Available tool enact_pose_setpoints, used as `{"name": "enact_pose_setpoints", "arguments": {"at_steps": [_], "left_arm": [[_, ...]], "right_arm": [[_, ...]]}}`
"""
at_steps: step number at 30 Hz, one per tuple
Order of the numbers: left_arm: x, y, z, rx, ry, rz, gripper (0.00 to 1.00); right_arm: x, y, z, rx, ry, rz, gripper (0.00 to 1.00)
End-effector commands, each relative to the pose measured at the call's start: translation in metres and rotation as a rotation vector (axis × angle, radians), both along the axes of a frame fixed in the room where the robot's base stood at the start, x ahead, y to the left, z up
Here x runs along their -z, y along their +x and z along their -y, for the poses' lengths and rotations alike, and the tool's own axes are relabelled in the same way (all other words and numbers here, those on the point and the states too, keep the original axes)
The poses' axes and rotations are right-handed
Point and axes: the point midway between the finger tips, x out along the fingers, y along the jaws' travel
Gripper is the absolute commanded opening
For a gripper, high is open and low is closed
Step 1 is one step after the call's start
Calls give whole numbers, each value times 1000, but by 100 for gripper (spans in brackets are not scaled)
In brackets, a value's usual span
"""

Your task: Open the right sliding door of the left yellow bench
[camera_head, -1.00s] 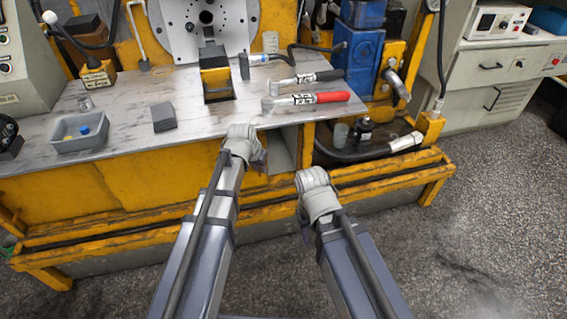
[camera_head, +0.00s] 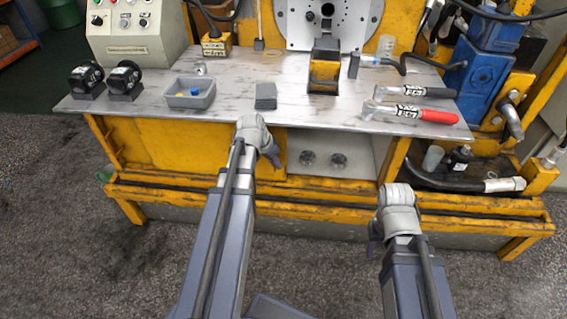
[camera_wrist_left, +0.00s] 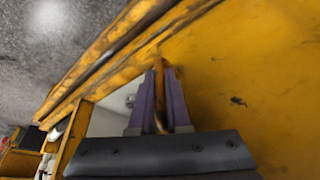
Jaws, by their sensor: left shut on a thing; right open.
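The left yellow bench has a grey worktop (camera_head: 225,118) with a yellow sliding door (camera_head: 212,152) below its front edge. To the right of this door is an open gap (camera_head: 345,142) with a pale interior, where two round metal parts (camera_head: 323,159) show. My left gripper (camera_head: 274,157) is at the door's right edge. In the left wrist view its purple fingers (camera_wrist_left: 165,95) are shut on the edge of the yellow door (camera_wrist_left: 245,75), with the pale opening beside them. My right gripper (camera_head: 374,240) is open and empty, low in front of the bench; my arm partly hides its fingers.
On the worktop are a grey bin (camera_head: 190,93), a dark grey block (camera_head: 266,96), black round parts (camera_head: 124,77) and a red-handled tool (camera_head: 412,110). A yellow lower rail (camera_head: 320,200) runs along the bench front. Hoses and a bottle (camera_head: 459,157) are at right.

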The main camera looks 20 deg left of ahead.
Motion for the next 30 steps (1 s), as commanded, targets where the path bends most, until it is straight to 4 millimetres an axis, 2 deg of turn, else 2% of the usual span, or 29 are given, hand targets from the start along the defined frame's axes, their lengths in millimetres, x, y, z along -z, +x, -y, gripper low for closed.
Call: {"name": "enact_pose_setpoints", "arguments": {"at_steps": [11,12,19,30], "left_arm": [[0,-1,-2,0,1,-2,0],[0,-1,-2,0,1,-2,19],[0,0,-2,0,0,-1,45],[-3,-1,-1,0,0,0,45]], "right_arm": [[0,0,0,0,0,0,50],[0,0,0,0,0,0,50],[0,0,0,0,0,0,50],[-3,0,0,0,0,0,50]]}}
